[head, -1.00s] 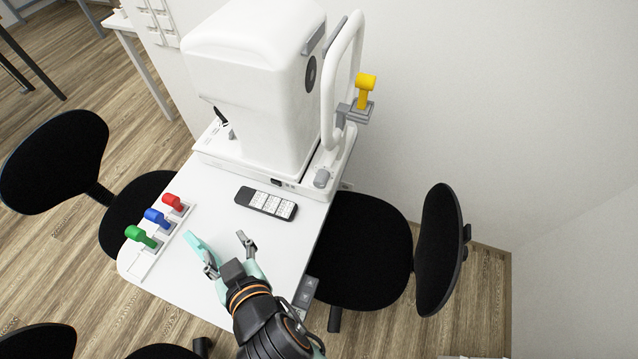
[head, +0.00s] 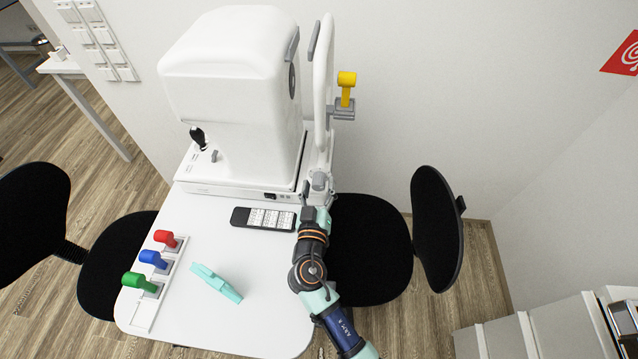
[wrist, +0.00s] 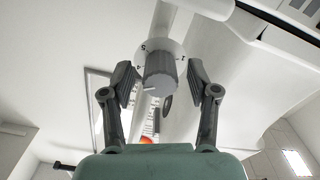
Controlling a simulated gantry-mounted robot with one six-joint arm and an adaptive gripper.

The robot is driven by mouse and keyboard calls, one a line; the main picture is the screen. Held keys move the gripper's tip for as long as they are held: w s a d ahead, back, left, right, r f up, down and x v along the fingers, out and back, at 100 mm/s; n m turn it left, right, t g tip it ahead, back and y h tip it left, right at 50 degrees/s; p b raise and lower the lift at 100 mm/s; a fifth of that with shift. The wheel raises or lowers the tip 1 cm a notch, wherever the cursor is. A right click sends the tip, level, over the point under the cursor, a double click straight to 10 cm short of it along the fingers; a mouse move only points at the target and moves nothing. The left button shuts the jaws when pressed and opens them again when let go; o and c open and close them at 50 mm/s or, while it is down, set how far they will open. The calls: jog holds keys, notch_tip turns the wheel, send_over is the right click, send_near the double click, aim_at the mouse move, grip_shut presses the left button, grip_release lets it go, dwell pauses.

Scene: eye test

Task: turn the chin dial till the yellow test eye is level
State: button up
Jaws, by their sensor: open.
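The yellow test eye (head: 347,79) sits on a grey holder at the right side of the white machine's upright frame; I cannot tell whether it is level. The grey chin dial (head: 320,180) is at the frame's foot, just beyond my gripper (head: 316,194). In the wrist view the ribbed dial (wrist: 160,74) sits on a white disc with numbers, 5, 4 and 1 readable, and bears a pale line. My open fingers stand on either side of it, with a gap seeming to show at each side. Contact is hard to judge.
A dark remote-like card (head: 263,218) lies left of my gripper. A teal clip-shaped piece (head: 216,283) lies on the white table (head: 240,325). Red (head: 165,238), blue (head: 153,258) and green (head: 138,281) pieces stand in a rack at left. A black chair (head: 368,240) is at right.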

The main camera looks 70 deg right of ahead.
jog(key=shift+w+d, duration=0.2)
jog(key=shift+d, duration=0.45)
grip_shut()
jog(key=shift+n, duration=0.3)
jog(key=n, duration=0.5)
jog(key=shift+s+r, duration=0.1)
jog(key=n+p, duration=0.2)
jog(key=n, duration=0.4)
dwell(0.4)
grip_release()
